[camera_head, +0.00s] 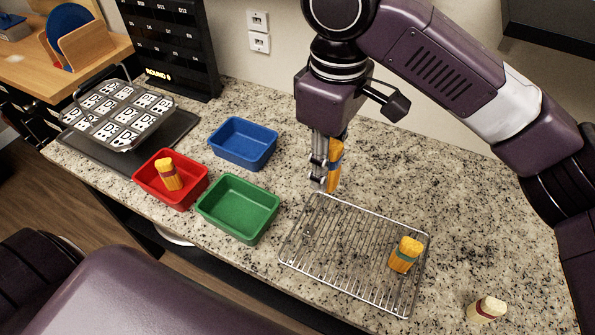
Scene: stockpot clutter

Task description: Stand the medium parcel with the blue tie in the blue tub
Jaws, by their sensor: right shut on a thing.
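The parcel with the blue tie (335,178) is a bundle of yellow-orange sticks with a blue band round it. My right gripper (322,172) is shut on it and holds it roughly upright, just beyond the wire rack's back left corner in the picture. The fingers hide part of the parcel. I cannot tell its exact height over the counter. The blue tub (243,143) stands on the counter to the left of the gripper and looks empty. My left gripper is not in view.
A red tub (180,200) holds a red-tied bundle (168,174). A green tub (238,207) is empty. A card-covered rack (120,113) stands left.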

